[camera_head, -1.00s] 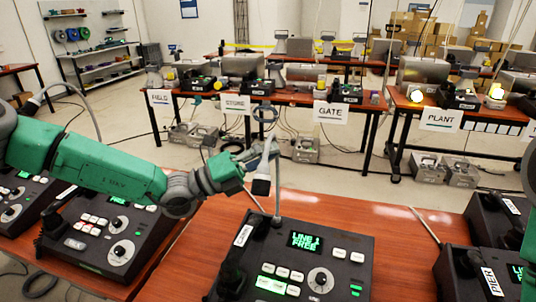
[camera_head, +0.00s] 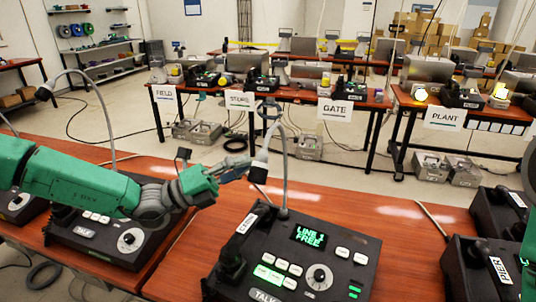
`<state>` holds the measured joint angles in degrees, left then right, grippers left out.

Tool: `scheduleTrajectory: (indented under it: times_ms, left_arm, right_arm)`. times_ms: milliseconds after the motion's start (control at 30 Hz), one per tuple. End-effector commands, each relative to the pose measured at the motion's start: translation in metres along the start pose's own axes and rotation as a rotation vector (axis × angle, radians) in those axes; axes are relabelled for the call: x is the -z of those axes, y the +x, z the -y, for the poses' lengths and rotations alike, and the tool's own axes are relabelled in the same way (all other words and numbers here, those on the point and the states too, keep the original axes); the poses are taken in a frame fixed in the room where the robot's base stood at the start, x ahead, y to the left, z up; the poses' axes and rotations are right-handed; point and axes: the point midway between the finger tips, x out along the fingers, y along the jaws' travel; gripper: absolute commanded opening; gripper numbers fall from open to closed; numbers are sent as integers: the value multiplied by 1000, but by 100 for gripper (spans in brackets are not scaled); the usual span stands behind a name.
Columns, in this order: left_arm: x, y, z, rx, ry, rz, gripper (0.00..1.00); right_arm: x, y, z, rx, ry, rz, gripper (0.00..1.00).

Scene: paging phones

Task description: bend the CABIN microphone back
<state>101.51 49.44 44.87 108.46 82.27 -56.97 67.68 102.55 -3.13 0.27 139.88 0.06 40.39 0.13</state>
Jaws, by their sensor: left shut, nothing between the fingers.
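The CABIN console (camera_head: 335,258) is dark, with a CABIN label (camera_head: 246,224) at its upper left and a green screen reading LINE 1 FREE. Its grey gooseneck microphone (camera_head: 286,175) rises from the back edge and arches over to the left. The dark microphone head (camera_head: 259,167) hangs downward. My left gripper (camera_head: 243,166) is shut and empty, just left of the head. Whether its fingers touch the head I cannot tell. My right arm shows only as a green sliver at the right edge; its gripper is not in view.
Another console (camera_head: 93,236) with its own gooseneck (camera_head: 100,103) stands at the left under my left arm. A PIER console (camera_head: 480,270) stands at the right. Bare desk (camera_head: 400,215) lies between the CABIN and PIER consoles. Tables with signs stand farther back.

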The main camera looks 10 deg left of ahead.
Motion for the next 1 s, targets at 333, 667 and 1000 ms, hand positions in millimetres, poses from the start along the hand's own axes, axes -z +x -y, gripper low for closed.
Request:
scheduleTrajectory:
  times_ms: [333,667,1000]
  left_arm:
    - [5,-40,1,-1,3,-7,0]
    - [2,-47,0,1,1,-5,0]
    - [25,-44,-9,-28,18,-68,0]
  right_arm:
    - [0,7,0,0,0,-1,40]
    - [0,7,0,0,0,0,40]
    - [0,9,0,0,0,0,40]
